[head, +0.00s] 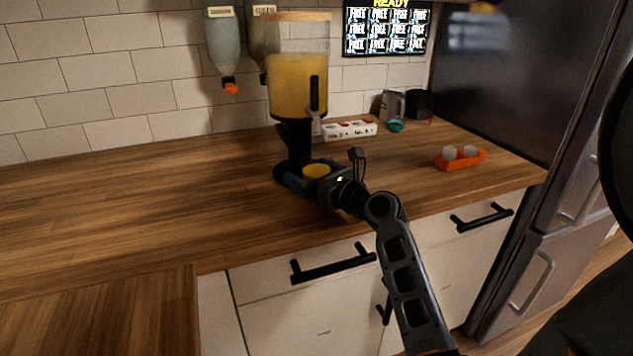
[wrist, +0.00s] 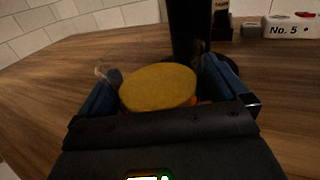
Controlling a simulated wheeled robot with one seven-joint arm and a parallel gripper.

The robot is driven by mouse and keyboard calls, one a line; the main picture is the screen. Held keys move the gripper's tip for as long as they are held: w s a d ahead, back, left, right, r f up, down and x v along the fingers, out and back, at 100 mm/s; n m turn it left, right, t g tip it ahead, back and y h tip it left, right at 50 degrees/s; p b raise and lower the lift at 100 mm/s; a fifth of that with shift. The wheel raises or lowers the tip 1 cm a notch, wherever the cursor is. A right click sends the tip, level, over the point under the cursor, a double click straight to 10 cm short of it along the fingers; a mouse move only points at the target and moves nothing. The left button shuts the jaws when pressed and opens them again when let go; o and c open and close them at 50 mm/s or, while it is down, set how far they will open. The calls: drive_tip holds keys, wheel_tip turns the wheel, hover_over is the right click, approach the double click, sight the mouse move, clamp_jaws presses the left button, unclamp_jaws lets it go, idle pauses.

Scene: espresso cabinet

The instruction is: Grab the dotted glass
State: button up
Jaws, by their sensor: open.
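A yellow-filled round vessel, seemingly a glass (head: 316,171), stands on the wooden counter by the dark dispenser stand. Its yellow top (wrist: 158,87) fills the space between my fingers in the wrist view, with a faint clear rim at its left. I cannot make out dots on it. My gripper (head: 305,182) is low over the counter, its blue fingers (wrist: 162,84) open on either side of the vessel. I cannot tell whether they touch it. The vessel's lower part is hidden by my gripper.
A dispenser with a yellow tank (head: 297,92) rises just behind my gripper. A white "No. 5" box (head: 350,130), a teal bowl (head: 396,126), a grey pitcher (head: 391,105) and an orange tray (head: 478,160) stand to the right. The left counter is clear.

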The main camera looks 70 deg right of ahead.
drive_tip(key=c, duration=1.2)
drive_tip(key=shift+c, duration=0.4)
drive_tip(key=shift+r, duration=0.15)
